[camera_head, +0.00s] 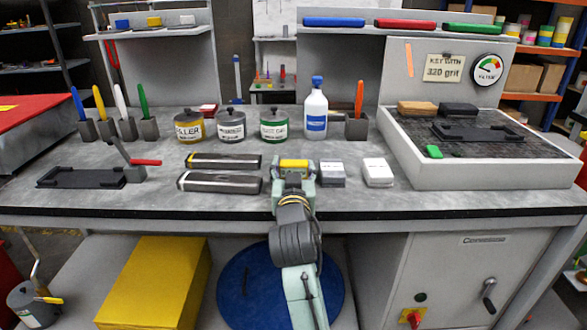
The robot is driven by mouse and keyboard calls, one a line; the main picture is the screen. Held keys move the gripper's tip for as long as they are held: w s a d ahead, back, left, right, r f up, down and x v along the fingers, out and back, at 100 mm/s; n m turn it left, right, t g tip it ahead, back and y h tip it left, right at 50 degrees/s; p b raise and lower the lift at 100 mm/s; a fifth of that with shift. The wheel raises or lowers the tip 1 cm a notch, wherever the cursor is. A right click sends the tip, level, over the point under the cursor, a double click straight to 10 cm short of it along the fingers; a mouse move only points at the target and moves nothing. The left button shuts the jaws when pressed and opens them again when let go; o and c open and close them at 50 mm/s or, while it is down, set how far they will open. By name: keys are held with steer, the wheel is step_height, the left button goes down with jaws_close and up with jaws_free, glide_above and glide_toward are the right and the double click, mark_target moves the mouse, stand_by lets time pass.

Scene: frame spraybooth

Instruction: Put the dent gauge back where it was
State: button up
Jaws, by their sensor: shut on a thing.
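My arm reaches up from the bottom of the picture over the front middle of the bench. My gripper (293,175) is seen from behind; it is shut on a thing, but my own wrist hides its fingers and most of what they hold. A yellow-topped piece (293,163) shows just past its end, and I cannot tell whether it is held or lies behind. I cannot pick out the dent gauge with certainty.
Two dark bars (220,183) lie just left of my gripper. A grey box (332,174) and a white box (378,172) sit right of it. Cans (231,126) and a white bottle (316,110) stand behind. A raised grille tray (480,172) fills the right end.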

steer(key=shift+f, duration=0.15)
steer(key=o, duration=1.4)
steer(key=shift+r, duration=0.3)
steer(key=s, duration=0.2)
steer(key=s+b, duration=0.1)
steer(key=s, duration=0.2)
steer(key=s+b, duration=0.1)
steer(key=s, duration=0.1)
steer(key=shift+s+f, duration=0.3)
steer(key=b, duration=0.4)
steer(key=shift+w+d+f+b, duration=0.1)
steer(key=shift+f+b, duration=0.2)
